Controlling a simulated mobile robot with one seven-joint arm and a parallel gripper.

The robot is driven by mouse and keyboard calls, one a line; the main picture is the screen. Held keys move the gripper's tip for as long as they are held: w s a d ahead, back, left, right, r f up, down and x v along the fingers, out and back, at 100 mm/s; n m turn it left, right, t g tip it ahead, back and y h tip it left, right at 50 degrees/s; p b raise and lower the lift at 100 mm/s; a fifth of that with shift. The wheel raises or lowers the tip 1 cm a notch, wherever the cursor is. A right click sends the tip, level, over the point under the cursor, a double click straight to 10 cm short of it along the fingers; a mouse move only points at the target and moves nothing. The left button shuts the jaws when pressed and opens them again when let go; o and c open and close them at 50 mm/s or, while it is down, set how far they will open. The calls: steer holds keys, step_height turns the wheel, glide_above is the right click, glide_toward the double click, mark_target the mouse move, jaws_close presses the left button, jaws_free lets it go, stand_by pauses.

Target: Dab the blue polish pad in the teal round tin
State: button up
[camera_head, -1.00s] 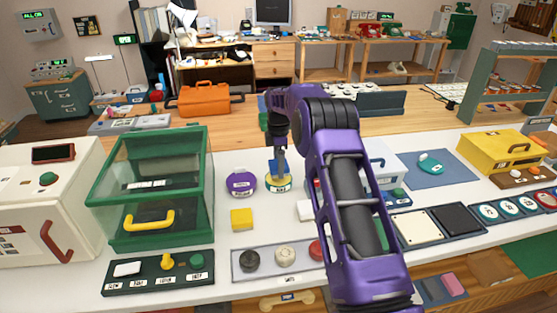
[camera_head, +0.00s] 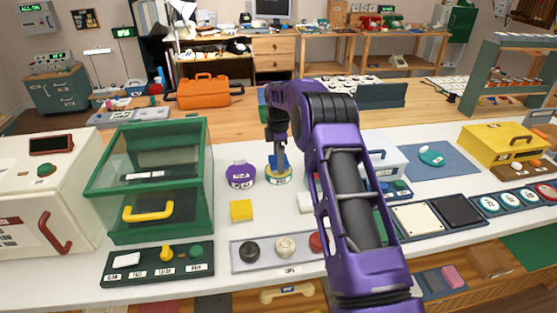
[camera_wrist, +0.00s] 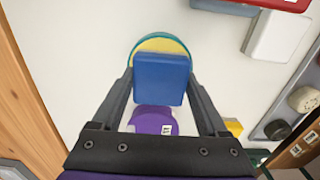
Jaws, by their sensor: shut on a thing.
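The blue polish pad (camera_wrist: 160,78) is a flat blue block between the fingers of my gripper (camera_wrist: 160,95). My gripper is shut on it. The teal round tin (camera_wrist: 162,38) shows beyond the pad, with a teal rim and a yellow inside; the pad hides part of it. In the head view, the tin (camera_head: 278,179) stands on the white counter, and my gripper (camera_head: 279,163) points down at it with the pad (camera_head: 271,161). The pad is at or just above the tin's top; I cannot tell if they touch.
A purple round tin (camera_head: 241,176) stands just left of the teal tin. A yellow block (camera_head: 241,210) and a grey tray of knobs (camera_head: 240,263) lie nearer. A green glass-sided case (camera_head: 190,225) stands to the left. A white box (camera_head: 385,160) is to the right.

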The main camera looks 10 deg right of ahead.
steer(key=shift+f, duration=0.55)
stand_by(1.2)
steer(key=shift+r, duration=0.1)
steer(key=shift+r+p, duration=1.15)
steer(key=shift+r, duration=2.3)
